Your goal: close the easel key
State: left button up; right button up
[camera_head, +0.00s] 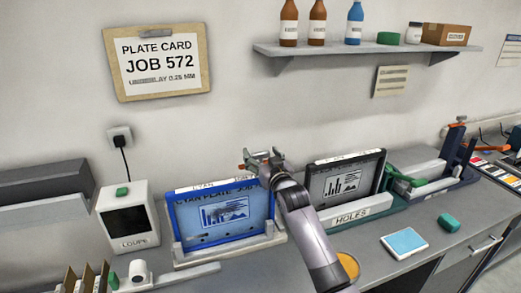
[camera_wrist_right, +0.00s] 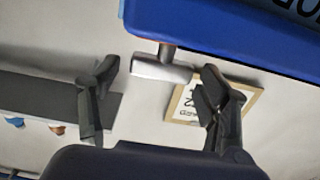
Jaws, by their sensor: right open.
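The easel holding the blue-framed cyan plate (camera_head: 222,212) stands on the counter, left of centre in the head view. My right arm reaches up past its right side, and my right gripper (camera_head: 258,160) is above its upper right corner. The blue frame (camera_wrist_right: 230,30) fills the top of the right wrist view. A silver crossbar on a short stem (camera_wrist_right: 162,70), apparently the easel key, sticks out from it. My right gripper (camera_wrist_right: 155,95) is open, with one finger on each side of the bar. Contact cannot be told. My left gripper is not in view.
A white LOUPE box (camera_head: 128,217) stands left. A cyan pad (camera_head: 404,243) and a green block (camera_head: 448,222) lie on the right counter. A shelf (camera_head: 350,49) hangs above.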

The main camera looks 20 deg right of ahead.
jog(key=shift+w, duration=0.7)
jog(key=shift+c, duration=0.6)
grip_shut()
